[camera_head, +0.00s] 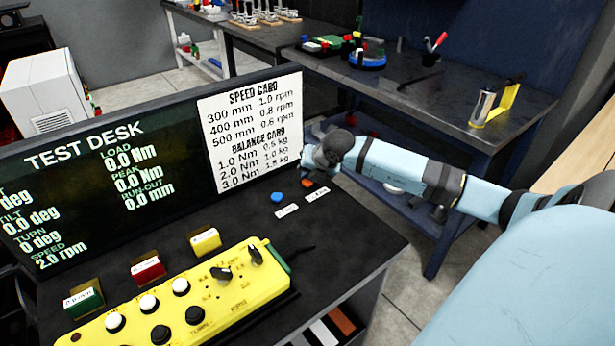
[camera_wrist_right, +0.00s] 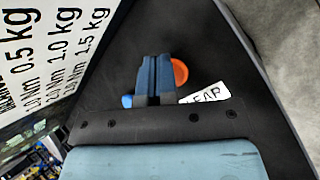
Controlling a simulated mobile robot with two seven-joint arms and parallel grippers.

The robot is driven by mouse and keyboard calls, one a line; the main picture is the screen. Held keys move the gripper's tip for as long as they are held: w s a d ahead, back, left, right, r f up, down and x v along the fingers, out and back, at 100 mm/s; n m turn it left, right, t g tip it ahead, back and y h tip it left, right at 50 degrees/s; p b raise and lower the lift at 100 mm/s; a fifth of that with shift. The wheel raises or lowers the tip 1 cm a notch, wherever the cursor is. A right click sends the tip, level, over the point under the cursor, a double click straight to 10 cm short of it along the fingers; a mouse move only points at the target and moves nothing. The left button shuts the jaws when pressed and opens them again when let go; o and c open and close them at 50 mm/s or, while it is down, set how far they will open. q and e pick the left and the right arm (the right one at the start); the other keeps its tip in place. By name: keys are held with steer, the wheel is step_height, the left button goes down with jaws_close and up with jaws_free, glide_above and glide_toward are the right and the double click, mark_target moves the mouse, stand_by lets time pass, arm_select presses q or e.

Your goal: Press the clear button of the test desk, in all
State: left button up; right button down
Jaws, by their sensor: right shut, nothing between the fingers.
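The clear button is an orange round button (camera_head: 307,183) on the dark desk top, with a white label (camera_head: 317,194) in front of it. In the right wrist view the orange button (camera_wrist_right: 180,73) shows partly behind the fingers, and its label (camera_wrist_right: 205,94) reads "EAR", the rest hidden. A blue button (camera_head: 277,197) with its own label (camera_head: 287,211) sits to its left. My right gripper (camera_head: 310,164) is shut and empty, just above and behind the orange button in the head view. Its fingertips (camera_wrist_right: 156,62) overlap the button's left edge in the wrist view; contact cannot be told.
The test desk screen (camera_head: 95,165) with a white card (camera_head: 250,130) stands behind the buttons. A yellow control box (camera_head: 215,312) with several knobs lies at the front left. Red, green and yellow labelled blocks stand behind it. A workbench (camera_head: 430,95) with tools is at the back right.

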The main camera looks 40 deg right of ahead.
steer(key=shift+f, duration=0.2)
steer(key=shift+r, duration=0.85)
steer(key=shift+p, duration=0.3)
steer(key=shift+r+p, duration=0.3)
steer(key=shift+r, duration=0.25)
step_height(320, 180, up, 4)
steer(key=shift+f+p, duration=0.25)
steer(key=shift+p, duration=0.6)
steer(key=shift+r, duration=0.2)
